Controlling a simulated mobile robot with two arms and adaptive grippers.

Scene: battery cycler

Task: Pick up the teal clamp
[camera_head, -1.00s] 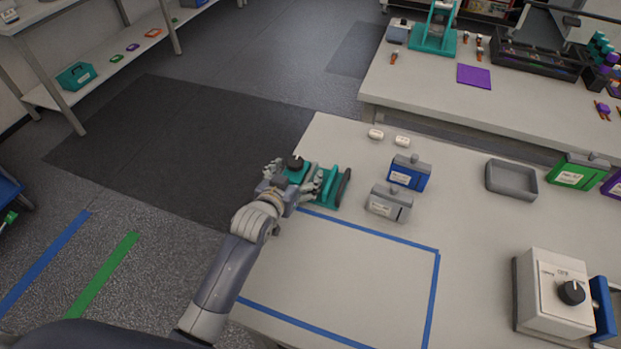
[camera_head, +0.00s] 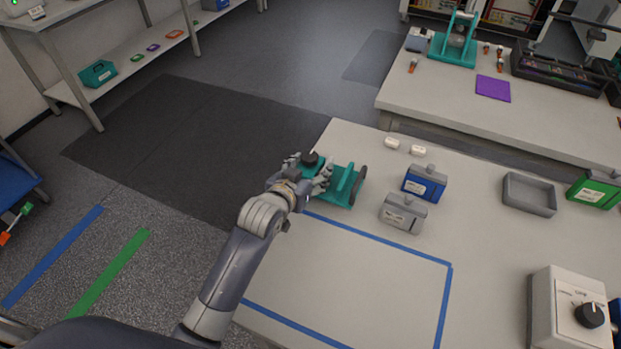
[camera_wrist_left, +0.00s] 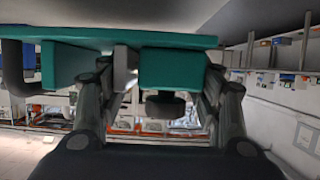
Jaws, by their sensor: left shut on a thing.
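The teal clamp (camera_head: 342,184) is at the far left corner of the near table, with a dark pad at its right end and a black knob at its left. My left gripper (camera_head: 308,172) is shut on it from the left. The gripper's fingers hide part of the clamp. In the left wrist view, the clamp's teal block (camera_wrist_left: 172,68) sits between the two fingers (camera_wrist_left: 150,85), under a wide teal plate. I cannot tell whether the clamp touches the table. My right gripper is not in view.
A blue box (camera_head: 424,184) and a grey box (camera_head: 403,213) stand right of the clamp. A grey tray (camera_head: 529,194) is farther right. The blue-taped area (camera_head: 350,275) in front is empty.

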